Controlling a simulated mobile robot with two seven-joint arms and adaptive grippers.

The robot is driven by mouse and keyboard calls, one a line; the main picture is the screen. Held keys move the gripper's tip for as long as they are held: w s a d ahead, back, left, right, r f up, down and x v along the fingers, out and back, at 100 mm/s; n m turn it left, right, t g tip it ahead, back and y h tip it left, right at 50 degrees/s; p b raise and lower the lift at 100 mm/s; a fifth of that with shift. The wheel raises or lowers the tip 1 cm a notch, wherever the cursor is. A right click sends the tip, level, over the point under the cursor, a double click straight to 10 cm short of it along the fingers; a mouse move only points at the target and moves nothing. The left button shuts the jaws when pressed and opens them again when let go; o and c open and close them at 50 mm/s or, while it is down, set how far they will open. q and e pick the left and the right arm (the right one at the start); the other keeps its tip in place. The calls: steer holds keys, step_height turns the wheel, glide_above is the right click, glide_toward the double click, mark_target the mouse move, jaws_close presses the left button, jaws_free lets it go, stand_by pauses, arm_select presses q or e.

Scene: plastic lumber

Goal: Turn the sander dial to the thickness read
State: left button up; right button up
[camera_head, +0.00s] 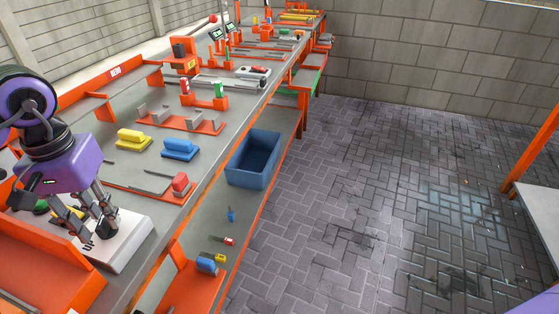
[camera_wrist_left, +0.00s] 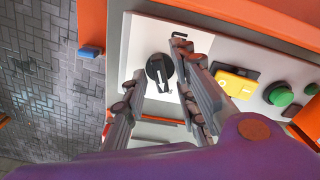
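The sander dial (camera_wrist_left: 159,70) is a round black knob with a raised grip bar, set in a white panel (camera_wrist_left: 142,42) in the left wrist view. My left gripper (camera_wrist_left: 160,78) is open, its two fingers spread with the dial between their tips in that picture. I cannot tell whether they touch it. In the head view the left gripper (camera_head: 99,240) points down over the white sander housing (camera_head: 125,243) at the lower left, and the dial cannot be made out. Small dark displays (camera_head: 215,32) stand far along the bench; any reading is too small to read. My right gripper is out of view.
A yellow switch (camera_wrist_left: 237,82) and a green button (camera_wrist_left: 281,95) sit right of the dial. Yellow (camera_head: 134,139) and blue (camera_head: 180,149) blocks, an orange rack (camera_head: 180,122) and a blue bin (camera_head: 253,160) lie farther along. The paved floor (camera_head: 370,190) is clear.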

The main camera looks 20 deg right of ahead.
mark_target(101, 221)
arm_select(q)
steer(key=shift+r, duration=0.15)
step_height(101, 221, up, 12)
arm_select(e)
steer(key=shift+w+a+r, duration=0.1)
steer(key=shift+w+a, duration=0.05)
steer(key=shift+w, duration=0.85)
